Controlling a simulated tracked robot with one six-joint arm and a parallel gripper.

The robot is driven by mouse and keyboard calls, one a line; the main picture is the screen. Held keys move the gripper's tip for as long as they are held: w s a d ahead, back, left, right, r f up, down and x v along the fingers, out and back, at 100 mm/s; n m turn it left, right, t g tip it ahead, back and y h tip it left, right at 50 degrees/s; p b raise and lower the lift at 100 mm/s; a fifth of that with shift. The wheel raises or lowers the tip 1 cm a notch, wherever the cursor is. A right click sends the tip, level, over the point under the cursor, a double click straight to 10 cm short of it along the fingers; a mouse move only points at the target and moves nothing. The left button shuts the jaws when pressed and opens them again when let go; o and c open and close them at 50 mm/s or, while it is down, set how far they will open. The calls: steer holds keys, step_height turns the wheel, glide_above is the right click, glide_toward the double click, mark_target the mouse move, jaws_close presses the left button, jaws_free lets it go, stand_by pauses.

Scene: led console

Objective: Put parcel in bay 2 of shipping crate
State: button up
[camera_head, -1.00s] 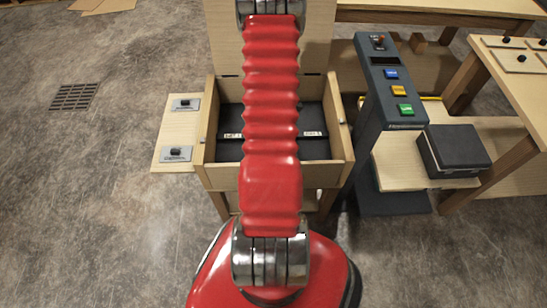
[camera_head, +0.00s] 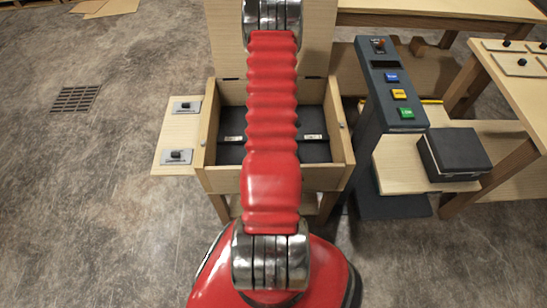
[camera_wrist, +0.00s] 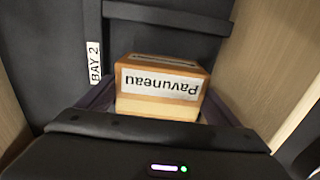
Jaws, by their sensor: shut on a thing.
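The parcel (camera_wrist: 160,85) is a small tan box with a white label reading "Pavuneau", upside down in the wrist view. My gripper (camera_wrist: 158,98) is shut on it, with dark fingers at its two sides. The shipping crate (camera_head: 333,178) is a light wooden box with a dark interior and its lid raised behind. A white "BAY 2" tag (camera_wrist: 94,62) shows left of the parcel in the wrist view. The parcel is over or inside the crate; I cannot tell whether it touches the floor. In the head view my red arm hides gripper and parcel.
Pale crate walls (camera_wrist: 278,75) flank the gripper in the wrist view, and a dark divider (camera_wrist: 165,15) lies beyond the parcel. A button console (camera_head: 392,100) stands right of the crate. A side board with switches (camera_head: 178,140) is at its left. A black case (camera_head: 453,155) sits farther right.

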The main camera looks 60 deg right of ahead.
steer(key=shift+f, duration=1.3)
steer(key=o, duration=1.3)
steer(key=shift+f, duration=0.1)
steer(key=shift+c, duration=0.2)
steer(key=shift+r, duration=6.1)
